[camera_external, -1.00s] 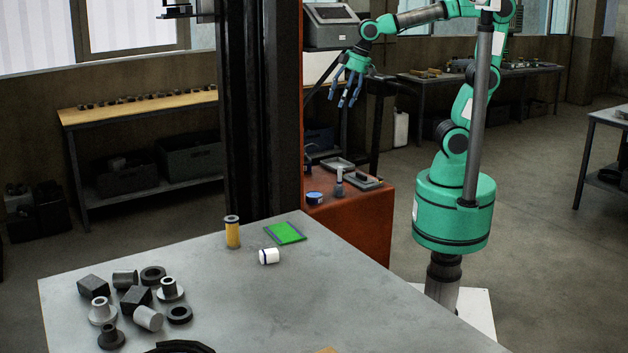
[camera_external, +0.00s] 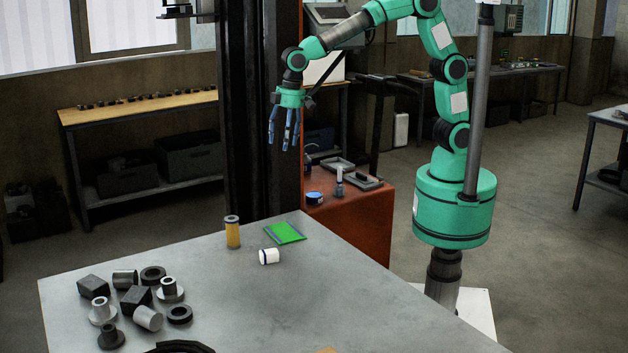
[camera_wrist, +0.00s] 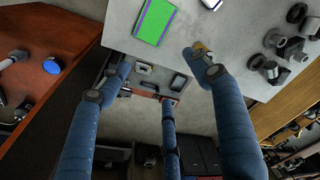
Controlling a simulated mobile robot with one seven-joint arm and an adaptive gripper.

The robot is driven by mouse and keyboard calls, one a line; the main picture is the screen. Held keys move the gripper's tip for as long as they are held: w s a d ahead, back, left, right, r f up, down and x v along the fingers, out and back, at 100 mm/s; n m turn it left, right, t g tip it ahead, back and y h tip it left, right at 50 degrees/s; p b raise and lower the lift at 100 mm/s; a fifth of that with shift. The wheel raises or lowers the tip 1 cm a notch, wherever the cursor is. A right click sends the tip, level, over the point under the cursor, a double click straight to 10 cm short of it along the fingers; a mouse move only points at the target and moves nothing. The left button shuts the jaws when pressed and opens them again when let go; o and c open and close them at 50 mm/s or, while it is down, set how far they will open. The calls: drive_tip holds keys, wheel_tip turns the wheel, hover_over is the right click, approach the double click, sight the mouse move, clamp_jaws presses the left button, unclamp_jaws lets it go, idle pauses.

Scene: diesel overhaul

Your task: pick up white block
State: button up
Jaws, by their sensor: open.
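The white block (camera_external: 269,256) is a short white cylinder with a dark band, lying on its side on the grey table (camera_external: 330,300). It shows partly at the top edge of the wrist view (camera_wrist: 211,4). My gripper (camera_external: 284,146) is open and empty, with its blue fingers pointing down. It hangs well above and beyond the table's far corner, apart from the block. In the wrist view its fingers (camera_wrist: 165,95) are spread.
A green pad (camera_external: 285,232) lies behind the block, and a yellow cylinder (camera_external: 232,232) stands to its left. Several grey metal parts (camera_external: 135,296) cluster at the table's left. An orange cabinet (camera_external: 355,225) stands behind the table. A dark column (camera_external: 255,110) rises behind it. The table's middle is clear.

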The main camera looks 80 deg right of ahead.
drive_tip(key=w+a+f+n+g, duration=0.1)
drive_tip(key=w+a+f, duration=0.1)
drive_tip(key=a+f, duration=0.95)
drive_tip(key=n+p, duration=0.1)
drive_tip(key=p, duration=0.1)
hover_over(268, 250)
wheel_tip(268, 250, down, 7)
drive_tip(key=shift+a+f+g+h, duration=0.1)
drive_tip(key=shift+f+g+h, duration=0.1)
drive_tip(key=shift+g+h, duration=0.15)
drive_tip(key=shift+f+b, duration=0.45)
drive_tip(key=shift+f, duration=3.85)
drive_tip(key=shift+f, duration=0.15)
drive_tip(key=shift+f, duration=2.5)
